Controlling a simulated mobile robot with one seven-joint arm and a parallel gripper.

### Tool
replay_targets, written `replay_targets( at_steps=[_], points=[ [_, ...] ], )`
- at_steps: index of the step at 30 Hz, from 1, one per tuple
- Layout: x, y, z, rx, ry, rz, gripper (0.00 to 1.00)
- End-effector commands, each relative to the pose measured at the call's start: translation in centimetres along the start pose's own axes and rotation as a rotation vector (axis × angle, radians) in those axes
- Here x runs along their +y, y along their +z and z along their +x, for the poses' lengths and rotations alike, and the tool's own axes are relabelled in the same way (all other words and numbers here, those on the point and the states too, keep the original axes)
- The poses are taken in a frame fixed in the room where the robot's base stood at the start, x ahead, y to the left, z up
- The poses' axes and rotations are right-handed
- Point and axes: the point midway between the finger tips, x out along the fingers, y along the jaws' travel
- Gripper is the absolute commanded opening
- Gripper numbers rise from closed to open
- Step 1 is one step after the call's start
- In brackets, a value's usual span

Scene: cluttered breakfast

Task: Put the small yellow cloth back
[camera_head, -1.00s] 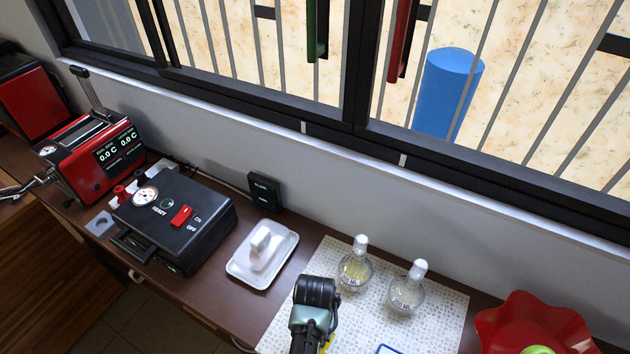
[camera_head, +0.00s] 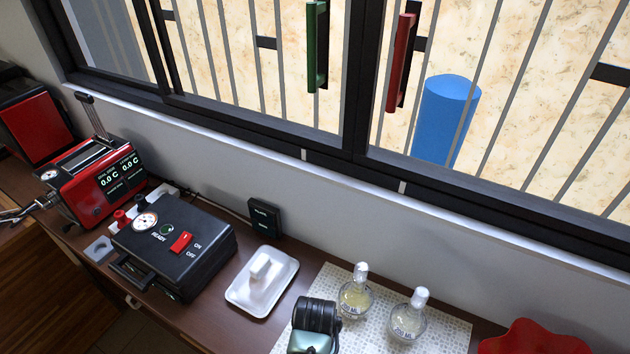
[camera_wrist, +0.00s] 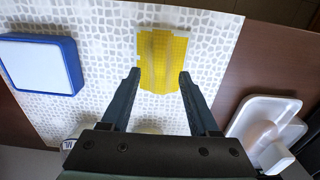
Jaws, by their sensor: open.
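The small yellow cloth (camera_wrist: 163,60) lies on the patterned white mat (camera_wrist: 100,22) in the wrist view, with a slight ridge along its middle. My gripper (camera_wrist: 158,75) is open, its two fingers apart on either side of the cloth's near end, with nothing held between them. I cannot tell its exact height over the cloth. In the head view only the top of my arm (camera_head: 316,318) shows over the mat's left part, and the cloth is out of sight there.
Two glass flasks (camera_head: 356,297) (camera_head: 408,318) stand on the mat. A white dish (camera_head: 250,293) with a white block lies left of it. A blue-rimmed board (camera_wrist: 75,62) lies beside the cloth. A red bowl (camera_head: 530,340) is at right, a black box (camera_head: 175,240) at left.

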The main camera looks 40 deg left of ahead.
Motion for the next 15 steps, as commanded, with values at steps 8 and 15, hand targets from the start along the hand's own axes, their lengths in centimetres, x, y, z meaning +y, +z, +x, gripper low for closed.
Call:
replay_targets(
  at_steps=[8, 15],
  points=[
    [0.0, -0.1, -6.2, 0.004, -0.001, 0.001, 0.61],
    [0.0, -0.1, -9.2, 0.002, -0.001, 0.001, 0.61]
  ],
)
